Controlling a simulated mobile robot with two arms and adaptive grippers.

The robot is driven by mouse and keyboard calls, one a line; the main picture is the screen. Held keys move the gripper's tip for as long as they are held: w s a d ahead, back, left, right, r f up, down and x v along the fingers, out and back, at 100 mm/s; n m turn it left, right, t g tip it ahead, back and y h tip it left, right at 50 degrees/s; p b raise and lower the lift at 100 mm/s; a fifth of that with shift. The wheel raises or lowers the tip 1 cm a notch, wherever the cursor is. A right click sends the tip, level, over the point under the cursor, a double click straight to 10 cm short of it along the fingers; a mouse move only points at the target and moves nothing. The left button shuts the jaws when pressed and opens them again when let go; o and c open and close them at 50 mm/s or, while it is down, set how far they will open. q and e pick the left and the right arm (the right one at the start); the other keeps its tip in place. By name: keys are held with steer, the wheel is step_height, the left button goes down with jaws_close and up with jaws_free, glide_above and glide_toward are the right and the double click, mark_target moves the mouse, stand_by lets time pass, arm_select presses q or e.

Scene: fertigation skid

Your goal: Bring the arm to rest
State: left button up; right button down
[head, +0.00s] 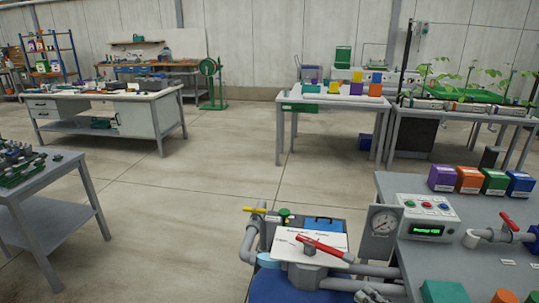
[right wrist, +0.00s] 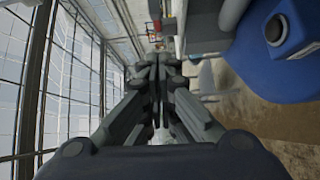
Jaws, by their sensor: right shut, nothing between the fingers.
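My right gripper (right wrist: 158,68) fills the middle of the right wrist view. Its dark grey fingers are together with nothing between them, and they point away from the camera. In the head view, a small part of what looks like this gripper (head: 372,295) shows at the bottom edge, just below the grey pipes of the skid. Most of the right arm is out of sight there. My left gripper is in neither view.
A bench at right holds a control box (head: 430,215) and several coloured boxes (head: 470,180). A grey table (head: 82,185) is at left. The middle floor is open.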

steer(key=s+a+f+m+g+h, duration=0.1)
steer(key=s+f+m+g+h, duration=0.6)
steer(key=m, duration=1)
steer(key=s+a+f+m+g+h, duration=0.1)
steer(key=s+a+m+g, duration=0.2)
steer(key=s, duration=0.6)
steer(key=s+a+m+g+h, duration=0.15)
steer(key=s+a, duration=0.25)
steer(key=s, duration=0.4)
step_height(320, 180, down, 27)
steer(key=s+g, duration=0.2)
steer(key=s, duration=0.1)
steer(key=s+d+f+g, duration=0.1)
steer(key=s+d+f, duration=0.1)
steer(key=s+f, duration=1.3)
steer(key=shift+s+d+f+n+y, duration=0.35)
steer(key=shift+s, duration=0.35)
